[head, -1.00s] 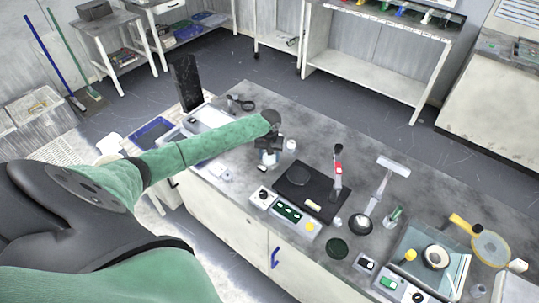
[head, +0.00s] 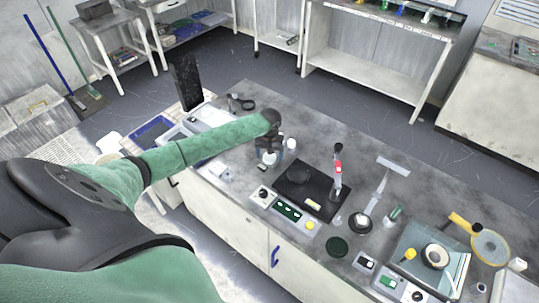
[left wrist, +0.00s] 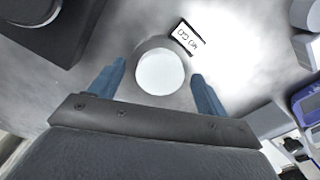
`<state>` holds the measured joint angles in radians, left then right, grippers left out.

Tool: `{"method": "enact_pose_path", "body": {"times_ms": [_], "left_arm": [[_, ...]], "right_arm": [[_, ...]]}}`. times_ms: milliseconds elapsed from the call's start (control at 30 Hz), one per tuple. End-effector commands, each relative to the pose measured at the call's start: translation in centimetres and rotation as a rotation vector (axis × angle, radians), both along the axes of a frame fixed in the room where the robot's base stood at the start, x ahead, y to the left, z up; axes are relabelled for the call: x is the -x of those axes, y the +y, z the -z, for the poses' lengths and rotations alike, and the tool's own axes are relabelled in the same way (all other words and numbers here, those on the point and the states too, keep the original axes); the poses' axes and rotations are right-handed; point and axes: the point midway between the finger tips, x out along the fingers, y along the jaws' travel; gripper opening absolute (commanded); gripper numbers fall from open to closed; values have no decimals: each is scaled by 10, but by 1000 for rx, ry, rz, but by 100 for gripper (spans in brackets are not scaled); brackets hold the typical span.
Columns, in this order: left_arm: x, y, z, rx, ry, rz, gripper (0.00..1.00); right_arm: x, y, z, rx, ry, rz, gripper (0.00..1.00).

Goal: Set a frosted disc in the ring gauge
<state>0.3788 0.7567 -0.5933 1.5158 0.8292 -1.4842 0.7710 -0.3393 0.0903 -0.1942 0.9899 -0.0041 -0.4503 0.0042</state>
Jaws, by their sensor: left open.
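The ring gauge (left wrist: 158,43) lies on the worktop in the left wrist view, beside a small card marked GO and NO GO. A pale frosted disc (left wrist: 160,73) shows within its grey rim and looks flat; whether it is fully seated I cannot tell. My left gripper (left wrist: 158,88) is open, with a blue finger on either side of the disc and gauge, apart from the disc. In the head view my left gripper (head: 269,150) is low over the worktop and partly hides the gauge. My right gripper is out of view.
A black plate with a round platen (head: 299,173) stands right of my left gripper. A white cylinder (head: 291,144) stands close by on its right. White blocks (head: 221,170) lie to its left. A control box (head: 289,210) sits at the front edge.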

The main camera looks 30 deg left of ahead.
Motion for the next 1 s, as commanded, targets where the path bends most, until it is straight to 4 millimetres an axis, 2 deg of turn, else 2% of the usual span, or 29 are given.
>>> {"method": "enact_pose_path", "body": {"times_ms": [167, 500, 1000], "left_arm": [[0, 0, 0, 0, 0, 0, 76], [0, 0, 0, 0, 0, 0, 76], [-1, 0, -58, 1, -1, 1, 76]], "right_arm": [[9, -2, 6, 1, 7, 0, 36], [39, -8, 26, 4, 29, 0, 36], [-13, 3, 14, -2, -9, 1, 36]]}}
